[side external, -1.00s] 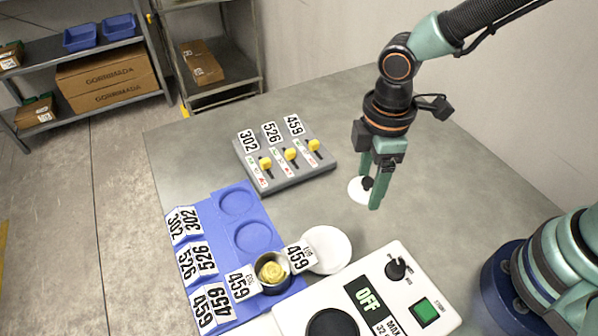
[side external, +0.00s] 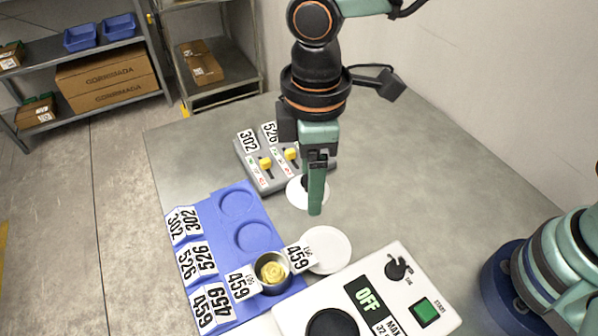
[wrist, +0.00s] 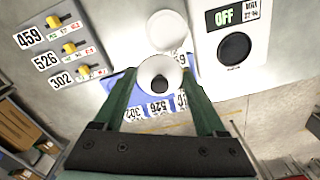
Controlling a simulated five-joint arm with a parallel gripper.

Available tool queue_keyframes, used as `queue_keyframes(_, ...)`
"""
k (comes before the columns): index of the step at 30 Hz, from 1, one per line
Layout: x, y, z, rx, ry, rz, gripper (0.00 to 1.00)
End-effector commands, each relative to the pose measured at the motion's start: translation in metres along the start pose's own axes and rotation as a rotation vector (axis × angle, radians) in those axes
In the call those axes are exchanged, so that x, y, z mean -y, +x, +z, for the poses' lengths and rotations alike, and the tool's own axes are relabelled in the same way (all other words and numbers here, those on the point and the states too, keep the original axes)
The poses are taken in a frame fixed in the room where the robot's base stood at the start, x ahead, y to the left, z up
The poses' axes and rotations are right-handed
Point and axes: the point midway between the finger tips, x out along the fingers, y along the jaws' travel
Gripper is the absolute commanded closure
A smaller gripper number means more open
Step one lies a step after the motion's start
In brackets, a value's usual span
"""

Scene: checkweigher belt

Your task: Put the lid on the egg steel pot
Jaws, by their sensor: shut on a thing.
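The steel pot (side external: 284,283) with a yellow filling stands open on the blue tray (side external: 213,205), at its near end, with a 459 tag beside it. My gripper (side external: 312,200) is shut on the white lid (side external: 294,194) and holds it in the air behind and above the pot. In the wrist view the round lid (wrist: 148,66) with its dark knob (wrist: 160,86) sits between my two green fingers. The lid hides the pot in that view.
A white round plate (side external: 335,243) is right of the pot, beside the white control box (side external: 375,268) reading OFF. A grey switch block (side external: 275,180) with yellow knobs lies behind, partly covered by my arm. The table's right part is clear.

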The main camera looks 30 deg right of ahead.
Motion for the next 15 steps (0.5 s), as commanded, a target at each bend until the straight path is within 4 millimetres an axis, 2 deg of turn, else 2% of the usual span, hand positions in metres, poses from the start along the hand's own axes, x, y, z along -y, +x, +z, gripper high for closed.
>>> queue_keyframes(1,0.012,0.009,-0.014,0.004,-0.008,-0.001,0.78)
queue_keyframes(6,0.040,0.030,-0.046,0.001,-0.005,0.000,0.78)
queue_keyframes(10,0.052,0.039,-0.058,0.000,-0.002,0.000,0.78)
queue_keyframes(15,0.057,0.045,-0.061,-0.001,0.000,0.000,0.78)
